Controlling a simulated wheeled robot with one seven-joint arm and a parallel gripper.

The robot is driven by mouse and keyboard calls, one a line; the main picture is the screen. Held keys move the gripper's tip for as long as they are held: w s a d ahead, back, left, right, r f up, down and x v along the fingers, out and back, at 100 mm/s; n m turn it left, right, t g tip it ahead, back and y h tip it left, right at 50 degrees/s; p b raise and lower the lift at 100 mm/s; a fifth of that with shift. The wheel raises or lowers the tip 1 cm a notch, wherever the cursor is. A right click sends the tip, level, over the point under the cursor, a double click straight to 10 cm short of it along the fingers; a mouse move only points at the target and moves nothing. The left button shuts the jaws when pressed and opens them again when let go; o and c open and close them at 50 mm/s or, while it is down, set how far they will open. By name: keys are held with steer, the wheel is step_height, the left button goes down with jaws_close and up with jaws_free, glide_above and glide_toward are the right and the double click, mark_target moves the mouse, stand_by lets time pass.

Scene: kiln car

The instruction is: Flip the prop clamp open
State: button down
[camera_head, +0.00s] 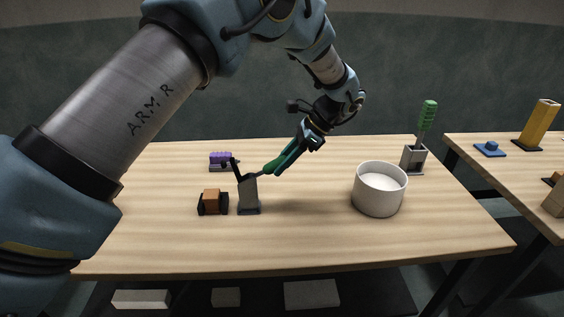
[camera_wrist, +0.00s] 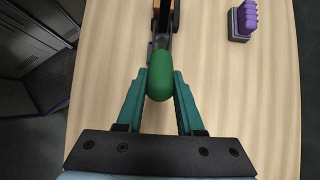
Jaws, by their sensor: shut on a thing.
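The prop clamp (camera_head: 248,195) stands on the wooden table as a grey upright with a dark arm at its top. Its green handle (camera_head: 273,167) sticks out to the right and slightly up. In the wrist view the rounded green handle (camera_wrist: 160,78) lies between the teal fingers of my gripper (camera_wrist: 160,88). My gripper (camera_head: 282,162) reaches down from the upper right and is shut on the handle. The clamp's upright is mostly hidden behind the handle in the wrist view. An orange-brown block in a black holder (camera_head: 212,202) is just left of the clamp.
A purple ridged piece (camera_head: 221,160) on a dark base stands behind the clamp; it also shows in the wrist view (camera_wrist: 243,18). A white bowl (camera_head: 380,190) and a grey holder (camera_head: 413,159) with a green-handled tool (camera_head: 427,115) stand right. The front middle of the table is clear.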

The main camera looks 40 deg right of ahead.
steer(key=c, duration=0.5)
jaws_free()
steer(key=b+v, duration=0.3)
steer(key=v, duration=0.7)
steer(key=shift+s+d+r, duration=0.15)
steer(key=shift+s+r, duration=0.05)
steer(key=shift+r, duration=0.05)
steer(key=shift+w, duration=0.1)
